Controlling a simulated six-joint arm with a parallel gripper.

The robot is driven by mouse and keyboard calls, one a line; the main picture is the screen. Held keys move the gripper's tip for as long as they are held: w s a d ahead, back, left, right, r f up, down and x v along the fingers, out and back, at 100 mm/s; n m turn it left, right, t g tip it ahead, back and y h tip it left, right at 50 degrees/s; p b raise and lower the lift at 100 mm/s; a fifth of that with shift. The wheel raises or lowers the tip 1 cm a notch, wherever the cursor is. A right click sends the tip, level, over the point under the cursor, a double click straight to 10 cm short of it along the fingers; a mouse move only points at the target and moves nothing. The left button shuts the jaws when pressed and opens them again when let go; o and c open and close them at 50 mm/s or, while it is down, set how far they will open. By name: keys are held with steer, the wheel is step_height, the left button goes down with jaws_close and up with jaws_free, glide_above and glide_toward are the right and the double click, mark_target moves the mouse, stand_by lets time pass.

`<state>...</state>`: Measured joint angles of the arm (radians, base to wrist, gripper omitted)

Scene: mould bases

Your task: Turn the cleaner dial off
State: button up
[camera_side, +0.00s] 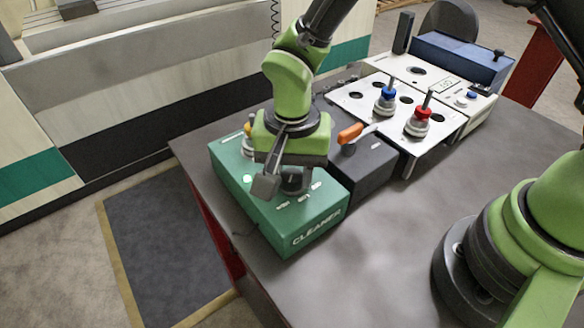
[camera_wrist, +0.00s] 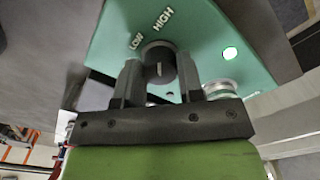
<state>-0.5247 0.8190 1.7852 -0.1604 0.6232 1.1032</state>
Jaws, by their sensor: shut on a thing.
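The cleaner (camera_side: 305,232) is a green box with "CLEANER" on its front, at the table's left. Its dark round dial (camera_wrist: 161,62) sits beside the labels LOW and HIGH in the wrist view. A short pale mark shows on the dial; I cannot tell which label it points to. My gripper (camera_wrist: 160,78) is shut on the dial, one finger on each side of it. In the side view my gripper (camera_side: 292,182) is over the box and hides most of the dial. A small light (camera_side: 247,180) on the box glows, also bright in the wrist view (camera_wrist: 229,53).
A dark box (camera_side: 368,165) with an orange-handled lever (camera_side: 350,134) stands right beside the cleaner. Behind it, a white plate (camera_side: 395,120) holds blue-topped and red-topped mould bases. A yellow-topped piece stands behind my gripper. The table's front is clear.

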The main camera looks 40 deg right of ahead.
steer(key=n, duration=1)
steer(key=shift+n, duration=0.4)
steer(key=n, duration=0.5)
steer(key=shift+n, duration=0.3)
steer(key=n, duration=0.5)
steer(key=shift+n, duration=0.3)
steer(key=o, duration=0.9)
